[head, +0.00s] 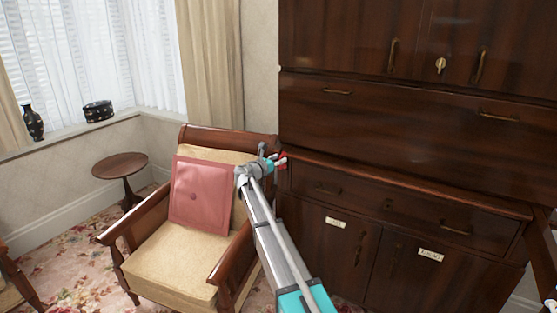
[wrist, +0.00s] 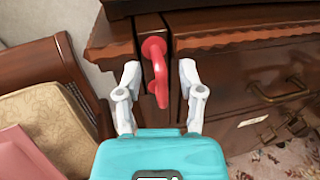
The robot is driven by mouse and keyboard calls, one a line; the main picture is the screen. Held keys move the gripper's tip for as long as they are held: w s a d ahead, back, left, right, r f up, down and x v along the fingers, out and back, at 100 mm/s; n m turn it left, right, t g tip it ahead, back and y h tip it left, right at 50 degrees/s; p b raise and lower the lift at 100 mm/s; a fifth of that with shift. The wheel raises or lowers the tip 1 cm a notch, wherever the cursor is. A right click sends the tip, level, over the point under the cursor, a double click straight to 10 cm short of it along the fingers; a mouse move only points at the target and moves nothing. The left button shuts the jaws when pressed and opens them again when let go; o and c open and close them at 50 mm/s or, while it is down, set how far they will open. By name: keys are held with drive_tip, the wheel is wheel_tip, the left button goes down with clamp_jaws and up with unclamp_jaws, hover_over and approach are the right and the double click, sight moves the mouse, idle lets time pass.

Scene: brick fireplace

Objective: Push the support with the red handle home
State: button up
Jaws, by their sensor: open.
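The red handle (wrist: 156,62) is a hooked knob on the front of a narrow wooden support (wrist: 150,24) in the dark cabinet. In the wrist view, my gripper (wrist: 158,76) is open, with one pale finger on each side of the handle. I see gaps between the fingers and the handle. In the head view, my gripper (head: 271,157) is at the cabinet's left front corner, and a bit of the red handle (head: 281,159) shows by it. How far the support stands out is hard to tell.
The dark wooden cabinet (head: 400,130) has brass-handled drawers and doors. A wooden armchair (head: 165,262) with a pink cushion (head: 200,190) stands close on the left, beside my arm. A small round table (head: 119,164) is farther left, below the window.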

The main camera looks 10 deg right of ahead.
drive_tip(key=v, duration=1)
drive_tip(key=shift+s, duration=0.2)
drive_tip(key=shift+a, duration=0.1)
drive_tip(key=s+d+f+m+g+y, duration=0.25)
drive_tip(key=s+f+m, duration=0.4)
drive_tip(key=s, duration=0.35)
drive_tip(key=s+d+f+m+g+y, duration=0.2)
drive_tip(key=s+f+m+g+y, duration=0.4)
drive_tip(key=s, duration=0.5)
drive_tip(key=s+d+f+m+g+y, duration=0.1)
drive_tip(key=s+d+f+m+y, duration=0.1)
drive_tip(key=s+f+m, duration=0.6)
drive_tip(key=s+a+r+m+g+y, duration=0.15)
drive_tip(key=s+a+m+y, duration=0.3)
drive_tip(key=s, duration=0.75)
wheel_tip(320, 180, up, 14)
drive_tip(key=p, duration=1.3)
drive_tip(key=shift+w+f, duration=0.2)
drive_tip(key=shift+d+r, duration=0.15)
